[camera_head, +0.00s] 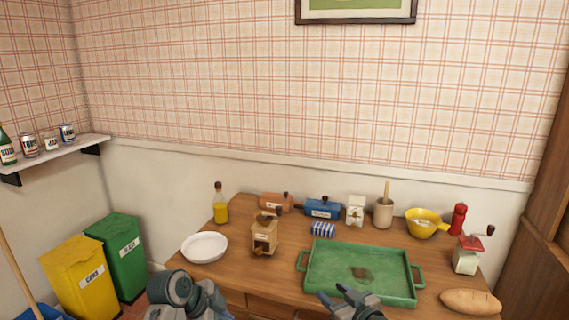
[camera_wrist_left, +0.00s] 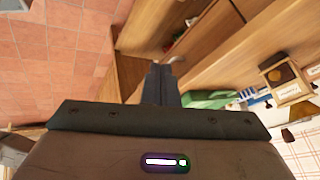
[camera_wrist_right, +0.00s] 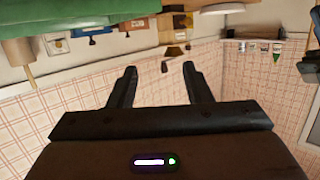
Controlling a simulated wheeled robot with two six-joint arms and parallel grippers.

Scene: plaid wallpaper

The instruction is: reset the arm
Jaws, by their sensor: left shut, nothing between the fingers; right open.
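My right gripper (camera_head: 350,296) shows at the bottom of the head view, in front of the near edge of the green tray. In the right wrist view its two fingers (camera_wrist_right: 160,85) are spread apart with nothing between them. In the left wrist view my left gripper (camera_wrist_left: 160,82) has its fingers together and empty, with the wooden table front beyond them. In the head view part of my left arm shows at the bottom, and the left fingertips are hidden there.
On the wooden table (camera_head: 235,277) stand a green tray (camera_head: 322,287) with a dark patch, a white plate (camera_head: 204,247), a coffee grinder (camera_head: 264,237), a yellow bowl (camera_head: 425,223), a red-topped mill (camera_head: 466,255) and bread (camera_head: 470,302). Bins (camera_head: 80,278) stand left.

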